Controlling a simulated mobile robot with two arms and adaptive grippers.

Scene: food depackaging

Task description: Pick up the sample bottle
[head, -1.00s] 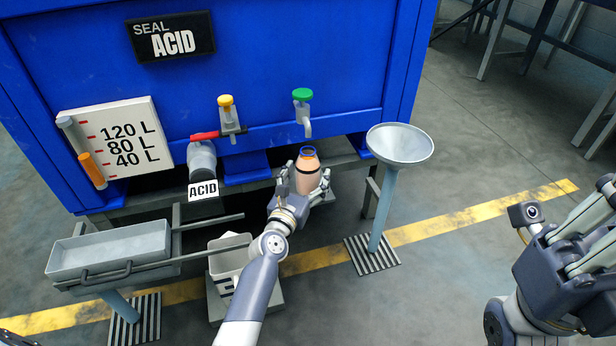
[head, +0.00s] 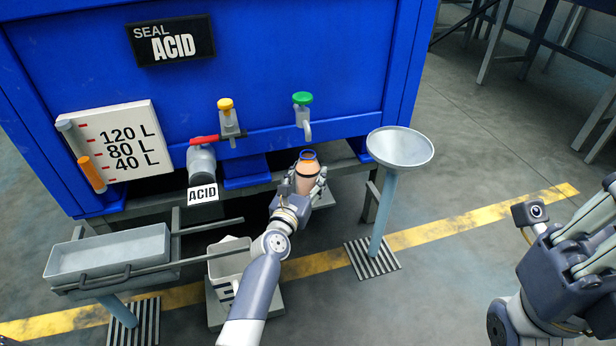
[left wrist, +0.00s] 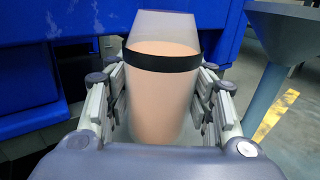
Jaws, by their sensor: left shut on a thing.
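The sample bottle (head: 307,172), salmon-coloured with a blue ring at its top, is upright below the green-knobbed tap. In the left wrist view the bottle (left wrist: 160,95) fills the middle, with a dark band around its upper part and a paler section above. My left gripper (head: 305,189) is shut on it, with fingers on both sides of its body. The bottle's base is hidden in the left wrist view. My right gripper (head: 597,232) is at the right edge, far from the bottle; its fingertips are partly cut off, so its opening cannot be told.
A blue tank (head: 280,50) stands behind the bottle, with a green-knobbed tap (head: 303,110) and a yellow-knobbed valve (head: 227,118). A grey funnel (head: 400,146) on a post stands right of the bottle. A metal tray (head: 110,255) and a white container (head: 229,268) are at left.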

